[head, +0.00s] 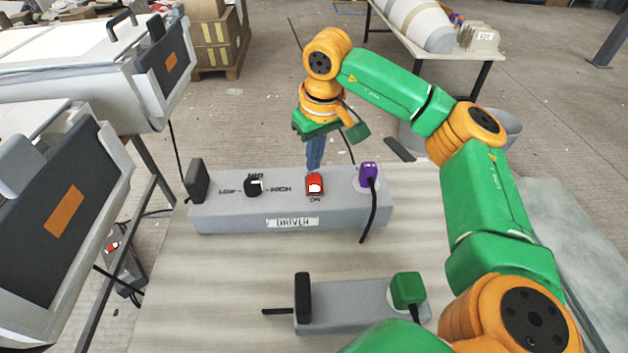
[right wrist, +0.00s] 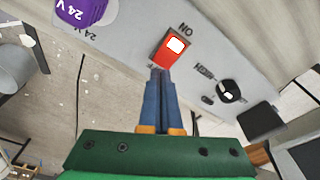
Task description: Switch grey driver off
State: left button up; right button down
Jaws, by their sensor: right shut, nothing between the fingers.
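The grey driver (head: 240,212), a long box labelled DRIVER, sits on the table. Its red rocker switch (head: 315,186) has a white patch towards the side marked ON; I cannot tell which way the rocker is tilted. The switch also shows in the right wrist view (right wrist: 171,47). My right gripper (head: 314,164) points down with its blue fingers shut and empty. Its tips are at the switch's edge away from the ON mark; I cannot tell whether they touch. My left gripper is not in view.
The driver also bears a black LOW–HIGH knob (head: 254,186) and a purple 24 V plug (head: 368,174) with a black cable. A smaller grey box (head: 345,312) with a green plug (head: 407,290) lies nearer. White moulding units (head: 60,70) stand at left. Bare tabletop (head: 240,265) lies between the boxes.

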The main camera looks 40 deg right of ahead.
aim_at(314, 175)
jog(key=shift+f+b, duration=0.55)
jog(key=shift+f, duration=0.3)
dwell(0.3)
notch_tip(314, 175, up, 7)
jog(key=p, duration=0.7)
